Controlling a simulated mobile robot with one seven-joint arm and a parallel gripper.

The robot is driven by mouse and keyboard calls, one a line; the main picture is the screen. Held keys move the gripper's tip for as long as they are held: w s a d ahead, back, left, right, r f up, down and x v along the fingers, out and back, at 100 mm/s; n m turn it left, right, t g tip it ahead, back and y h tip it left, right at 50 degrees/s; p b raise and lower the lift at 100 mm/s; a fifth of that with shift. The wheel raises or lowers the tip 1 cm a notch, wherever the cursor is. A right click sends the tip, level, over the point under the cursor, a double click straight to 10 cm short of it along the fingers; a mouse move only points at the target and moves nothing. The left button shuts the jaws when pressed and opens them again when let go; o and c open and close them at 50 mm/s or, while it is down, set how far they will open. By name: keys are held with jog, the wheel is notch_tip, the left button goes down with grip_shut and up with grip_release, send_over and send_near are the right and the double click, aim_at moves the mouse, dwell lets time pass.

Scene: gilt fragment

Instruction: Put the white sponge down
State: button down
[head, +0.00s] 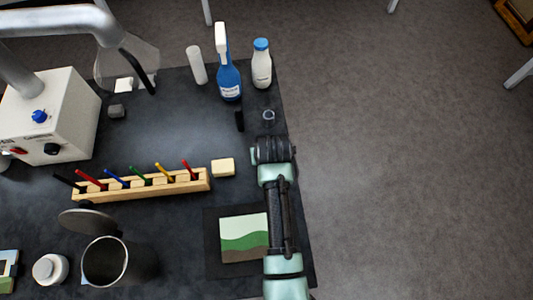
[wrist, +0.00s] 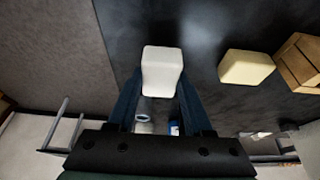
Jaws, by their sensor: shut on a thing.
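The white sponge (wrist: 162,70) is a pale block with rounded edges, held between the two dark blue fingers of my gripper (wrist: 160,84) in the wrist view. The gripper is shut on it. In the head view my arm's end is over the right side of the dark table (head: 165,120), and the wrist hides the fingers and the sponge. The dark table top lies beyond the sponge in the wrist view; I cannot tell whether the sponge touches it.
A cream block (head: 222,167) lies left of my wrist, beside a wooden rack (head: 140,186) of coloured sticks. A blue spray bottle (head: 229,80), a white bottle (head: 261,68) and a small ring-like object (head: 268,116) stand farther back. The table's right edge is close.

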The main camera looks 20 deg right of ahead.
jog(key=shift+f, duration=1.15)
jog(key=shift+f, duration=0.1)
jog(key=shift+f, duration=0.15)
jog(key=shift+c, duration=1.5)
grip_release()
jog(key=shift+r, duration=0.2)
jog(key=v, duration=1.2)
